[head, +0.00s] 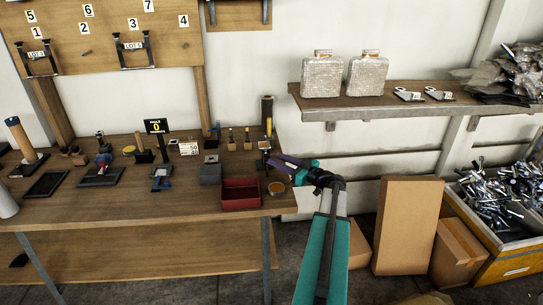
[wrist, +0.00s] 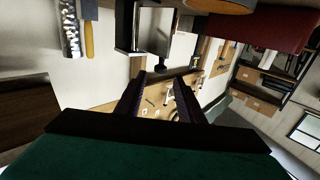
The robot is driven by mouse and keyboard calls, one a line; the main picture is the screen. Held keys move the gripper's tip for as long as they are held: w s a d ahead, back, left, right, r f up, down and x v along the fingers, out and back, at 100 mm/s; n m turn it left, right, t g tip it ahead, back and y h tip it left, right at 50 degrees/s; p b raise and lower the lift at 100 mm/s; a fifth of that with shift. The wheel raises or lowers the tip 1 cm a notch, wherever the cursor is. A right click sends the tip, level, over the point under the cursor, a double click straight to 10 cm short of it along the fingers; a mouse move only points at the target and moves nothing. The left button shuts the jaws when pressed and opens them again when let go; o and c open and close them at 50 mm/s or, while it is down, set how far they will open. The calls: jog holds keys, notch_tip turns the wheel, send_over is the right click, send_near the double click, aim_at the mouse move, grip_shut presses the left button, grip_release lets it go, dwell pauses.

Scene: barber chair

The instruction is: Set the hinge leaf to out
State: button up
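I cannot identify the hinge leaf for certain. A small dark fixture with a pale top (head: 265,145) stands at the right end of the workbench. A dark upright piece with a pale plate (wrist: 124,25), perhaps the same fixture, shows at the top of the wrist view, just beyond my fingers. My gripper (head: 279,164) is at the bench's right end, close to this fixture. In the wrist view its two dark fingers (wrist: 160,82) are spread with a gap between them and nothing held. Contact with the fixture cannot be seen.
A shelf (head: 420,105) with two wrapped jugs is at right. Cardboard boxes (head: 408,225) and a crate of metal parts stand below it.

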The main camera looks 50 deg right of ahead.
jog(key=shift+w+a+p, duration=0.15)
jog(key=shift+w+p, duration=0.35)
jog(key=shift+w, duration=1.4)
grip_shut()
